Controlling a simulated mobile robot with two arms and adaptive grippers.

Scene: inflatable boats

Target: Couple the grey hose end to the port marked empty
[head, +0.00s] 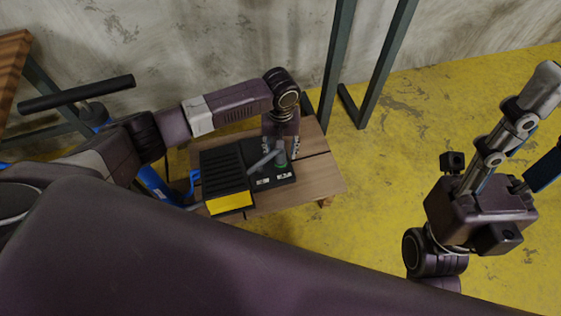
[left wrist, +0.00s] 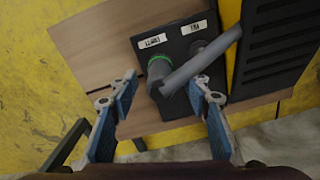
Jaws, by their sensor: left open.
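The grey hose end (left wrist: 158,72) is an elbow standing over the port beside the longer label (left wrist: 152,41), which reads upside down, apparently EMPTY. A green ring shows at its base. Its grey tube slants off to the upper right in the left wrist view. I cannot tell how firmly it sits. The other port (left wrist: 197,48), dark grey, is beside the shorter label (left wrist: 195,27). My left gripper (left wrist: 164,80) is open, its blue-padded fingers either side of the hose end with gaps. The hose end also shows in the head view (head: 281,157). My right gripper (head: 545,125) looks open and empty, far right.
The black ribbed pump box (head: 225,168) with a yellow front stands on a small wooden table (head: 318,174). A blue-framed hand pump handle (head: 75,93) is at the left. Dark metal posts (head: 386,62) stand by the wall. Yellow floor is clear right of the table.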

